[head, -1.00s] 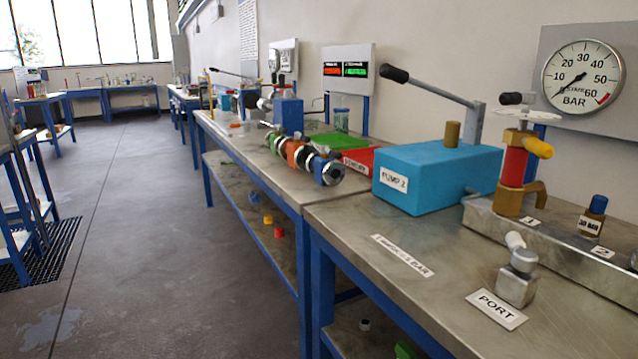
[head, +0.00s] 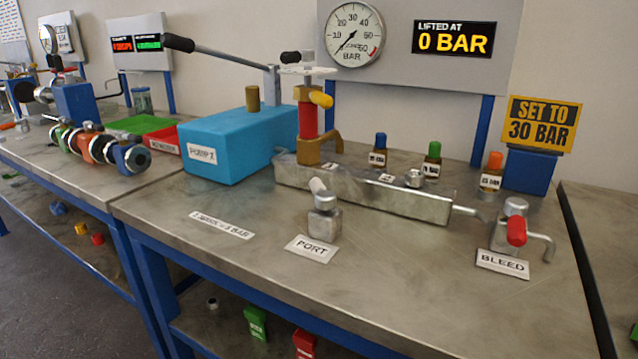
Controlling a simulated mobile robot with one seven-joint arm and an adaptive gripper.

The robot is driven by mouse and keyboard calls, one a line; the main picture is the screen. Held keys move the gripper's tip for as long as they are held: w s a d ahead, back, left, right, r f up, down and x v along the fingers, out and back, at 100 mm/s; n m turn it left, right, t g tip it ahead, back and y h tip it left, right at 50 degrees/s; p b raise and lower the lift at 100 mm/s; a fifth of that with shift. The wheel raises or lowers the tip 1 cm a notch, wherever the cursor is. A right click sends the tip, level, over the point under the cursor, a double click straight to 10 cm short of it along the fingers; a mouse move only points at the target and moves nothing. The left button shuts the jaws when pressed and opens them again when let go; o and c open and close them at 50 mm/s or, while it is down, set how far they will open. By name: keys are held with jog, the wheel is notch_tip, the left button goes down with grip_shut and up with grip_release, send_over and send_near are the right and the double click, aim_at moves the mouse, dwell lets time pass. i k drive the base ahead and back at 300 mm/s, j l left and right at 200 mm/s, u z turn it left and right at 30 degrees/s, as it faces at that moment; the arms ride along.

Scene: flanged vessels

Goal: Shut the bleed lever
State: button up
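The bleed valve (head: 507,232) stands at the right end of the bench, behind a white label reading BLEED (head: 502,264). Its bleed lever (head: 516,231) has a red grip that points toward the camera and hangs a little downward. A bent outlet pipe (head: 543,243) sticks out to the right of the valve, and a thin pipe joins it on the left to the long metal block (head: 370,188). My gripper is not in view.
A blue pump box (head: 235,150) with a long black-gripped handle stands left. A gauge (head: 354,35) reads near zero and a display (head: 453,39) shows 0 BAR. The port fitting (head: 323,220) and several small capped bottles stand on the bench. The front bench top (head: 400,290) is clear.

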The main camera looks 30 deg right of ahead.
aim_at(516, 209)
jog(key=z, duration=1.7)
jog(key=k+l+z, duration=0.3)
jog(key=l, duration=0.2)
